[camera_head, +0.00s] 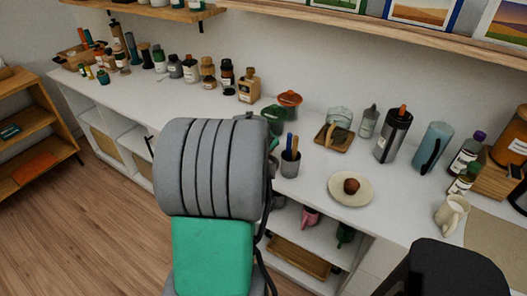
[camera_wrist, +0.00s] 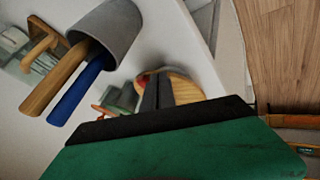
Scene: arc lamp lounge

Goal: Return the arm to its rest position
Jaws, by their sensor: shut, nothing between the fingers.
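My arm fills the middle of the head view, with its ribbed grey section (camera_head: 210,168) and green link (camera_head: 213,255) in front of the white counter. My gripper is hidden behind the arm in that view. In the wrist view, the dark fingers of my gripper (camera_wrist: 158,93) are together with nothing held. A grey cup (camera_wrist: 108,30) with a blue handle and a wooden handle is to their upper left. The same cup (camera_head: 290,165) stands just right of my arm in the head view; any gap to the arm is hard to judge.
The white counter (camera_head: 325,165) carries several bottles and jars at the back left. Right of my arm are a plate (camera_head: 337,190) with a brown round item, a steel tumbler (camera_head: 393,135), and a cream mug (camera_head: 452,213). Wooden floor (camera_head: 90,225) is clear at left.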

